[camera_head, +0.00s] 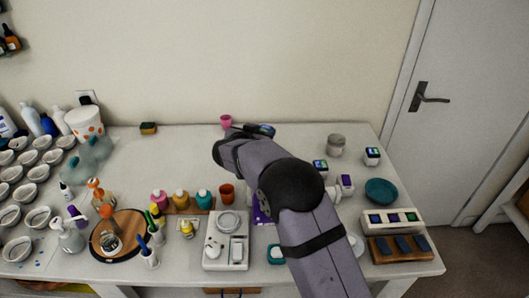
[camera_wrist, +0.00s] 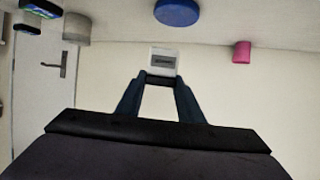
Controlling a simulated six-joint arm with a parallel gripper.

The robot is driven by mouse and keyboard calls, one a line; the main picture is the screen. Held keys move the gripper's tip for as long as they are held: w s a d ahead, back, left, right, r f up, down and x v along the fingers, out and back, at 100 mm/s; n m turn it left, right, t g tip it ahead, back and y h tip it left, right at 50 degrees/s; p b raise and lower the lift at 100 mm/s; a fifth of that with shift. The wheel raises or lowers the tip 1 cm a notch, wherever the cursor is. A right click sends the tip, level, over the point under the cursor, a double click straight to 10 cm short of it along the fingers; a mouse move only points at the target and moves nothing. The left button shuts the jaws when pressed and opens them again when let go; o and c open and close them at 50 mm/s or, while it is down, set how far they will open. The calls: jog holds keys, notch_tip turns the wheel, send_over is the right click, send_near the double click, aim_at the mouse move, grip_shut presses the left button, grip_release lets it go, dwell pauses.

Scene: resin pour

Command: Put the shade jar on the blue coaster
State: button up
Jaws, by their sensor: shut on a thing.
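In the wrist view, which is upside down, my gripper (camera_wrist: 160,79) is shut on a small pale, boxy jar with a dark label, taken as the shade jar (camera_wrist: 163,58). The jar shows just past the fingertips. A round, thick blue disc, seemingly the blue coaster (camera_wrist: 177,13), lies on the table beyond the held jar and apart from it in the picture. In the head view my arm reaches toward the back of the table and hides the jar and most of the gripper. Dark parts behind the arm are too unclear to tell apart.
A grey container (camera_head: 336,146), several small labelled jars (camera_head: 372,156) and a teal dish (camera_head: 381,191) stand to the right. Bottles and trays crowd the front.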

aim_at(263, 130)
jog(key=r, duration=0.1)
jog(key=w+r, duration=0.1)
jog(key=r, duration=0.1)
jog(key=shift+w+r, duration=0.2)
jog(key=shift+w, duration=0.05)
jog(key=shift+s+d+f, duration=0.1)
jog(key=shift+s+f, duration=0.05)
jog(key=shift+f, duration=0.15)
jog(key=shift+f, duration=4.85)
jog(key=shift+f, duration=0.25)
jog(key=o, duration=1.1)
jog(key=shift+r, duration=0.1)
